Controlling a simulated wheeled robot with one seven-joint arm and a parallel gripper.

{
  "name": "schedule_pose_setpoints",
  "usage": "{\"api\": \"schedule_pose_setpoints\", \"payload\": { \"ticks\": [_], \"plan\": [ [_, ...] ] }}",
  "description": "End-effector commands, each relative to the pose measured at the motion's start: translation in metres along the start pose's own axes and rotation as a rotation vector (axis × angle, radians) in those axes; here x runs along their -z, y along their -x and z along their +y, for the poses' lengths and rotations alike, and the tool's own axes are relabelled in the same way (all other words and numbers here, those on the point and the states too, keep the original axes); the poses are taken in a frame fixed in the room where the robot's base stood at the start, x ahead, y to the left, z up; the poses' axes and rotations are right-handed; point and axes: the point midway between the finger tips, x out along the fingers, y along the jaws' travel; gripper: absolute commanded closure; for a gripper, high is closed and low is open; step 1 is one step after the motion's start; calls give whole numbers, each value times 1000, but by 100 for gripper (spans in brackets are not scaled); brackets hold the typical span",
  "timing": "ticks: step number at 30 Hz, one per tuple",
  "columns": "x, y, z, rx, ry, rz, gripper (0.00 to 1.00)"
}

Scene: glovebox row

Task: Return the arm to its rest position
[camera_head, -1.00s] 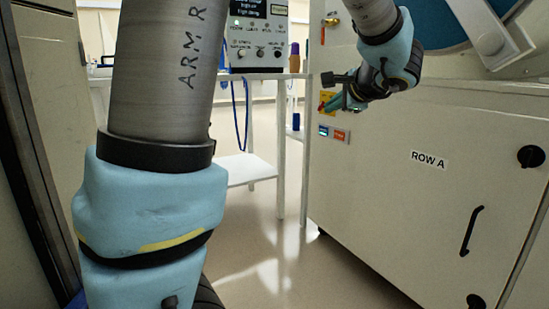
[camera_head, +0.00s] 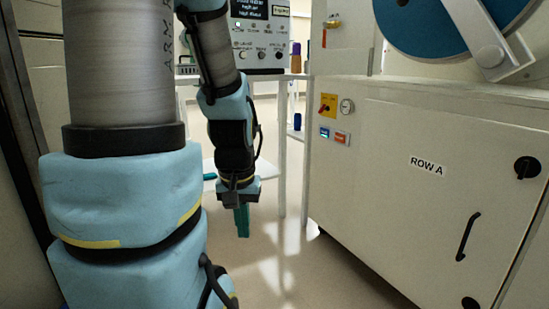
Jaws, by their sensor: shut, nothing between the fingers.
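My arm fills the left of the head view, grey tube with light blue padded covers. Its far part hangs down in front of the white table. My gripper (camera_head: 242,221), with green fingers, points down at the end of this part, left of the white cabinet. The fingers are together with nothing between them. The gripper hangs apart from the cabinet, over open floor as seen here.
The white ROW A cabinet (camera_head: 395,200) fills the right side, with a red-handled switch (camera_head: 325,106), a gauge (camera_head: 346,106) and a black handle (camera_head: 468,236). A control box (camera_head: 259,35) and a white table (camera_head: 268,168) stand behind. Floor (camera_head: 300,265) is clear between.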

Motion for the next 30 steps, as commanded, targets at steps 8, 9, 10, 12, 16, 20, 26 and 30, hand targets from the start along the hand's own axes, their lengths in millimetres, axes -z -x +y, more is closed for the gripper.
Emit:
{"api": "schedule_pose_setpoints", "payload": {
  "ticks": [8,9,10,12,16,20,26,30],
  "plan": [
    [9,65,0,1,-2,-1,100],
    [11,77,0,1,-3,-1,100],
    [12,85,1,1,-3,-1,100],
    [16,108,1,1,-3,-1,100],
    [21,148,1,1,-3,-1,100],
    [27,187,1,1,-4,-1,100],
    [35,248,2,1,-4,-1,100],
    [41,290,2,1,-4,-1,100]
  ]
}}
